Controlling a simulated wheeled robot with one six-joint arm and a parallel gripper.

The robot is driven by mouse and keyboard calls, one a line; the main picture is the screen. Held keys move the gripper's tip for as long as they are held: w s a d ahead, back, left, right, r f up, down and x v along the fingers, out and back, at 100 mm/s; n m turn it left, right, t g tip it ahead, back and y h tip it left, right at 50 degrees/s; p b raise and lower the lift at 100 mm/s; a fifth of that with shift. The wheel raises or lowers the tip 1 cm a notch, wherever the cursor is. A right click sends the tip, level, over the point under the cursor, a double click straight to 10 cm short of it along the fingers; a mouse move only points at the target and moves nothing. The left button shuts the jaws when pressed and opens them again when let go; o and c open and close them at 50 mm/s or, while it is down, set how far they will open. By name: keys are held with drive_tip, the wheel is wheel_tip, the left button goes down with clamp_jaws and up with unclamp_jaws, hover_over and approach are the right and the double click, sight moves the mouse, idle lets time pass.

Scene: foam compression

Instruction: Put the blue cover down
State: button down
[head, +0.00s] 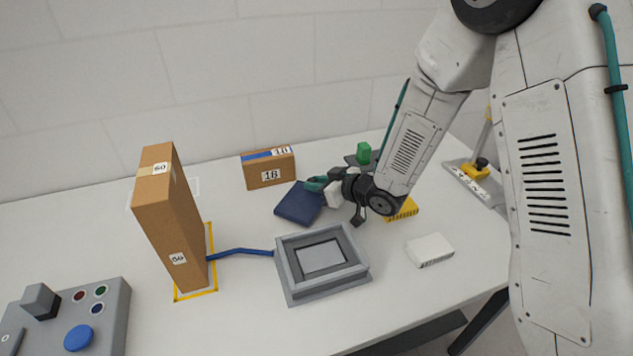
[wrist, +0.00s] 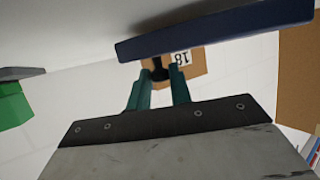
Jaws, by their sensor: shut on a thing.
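The blue cover (head: 299,203) is a flat dark blue plate in the middle of the table in the head view, left of my gripper (head: 317,184). My gripper has teal fingers and is shut on the cover at its right side. In the wrist view the cover (wrist: 215,30) shows nearly edge-on beyond the fingers (wrist: 160,72), and a small dark part sits between them. I cannot tell whether the cover touches the table. The grey framed fixture (head: 283,277) with a paler pad inside stands in front of the cover.
A small carton (head: 268,172) labelled 18 stands behind the cover. A tall carton (head: 168,222) stands left in a yellow outline. A white block (head: 429,248), a yellow block (head: 405,211) and a green block (head: 364,153) lie right. A control panel (head: 75,315) is front left.

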drive_tip(key=shift+f, duration=0.35)
drive_tip(key=c, duration=1.3)
unclamp_jaws()
drive_tip(key=shift+o, duration=0.2)
drive_tip(key=shift+r, duration=0.3)
drive_tip(key=v, duration=1.2)
drive_tip(key=shift+r, duration=0.35)
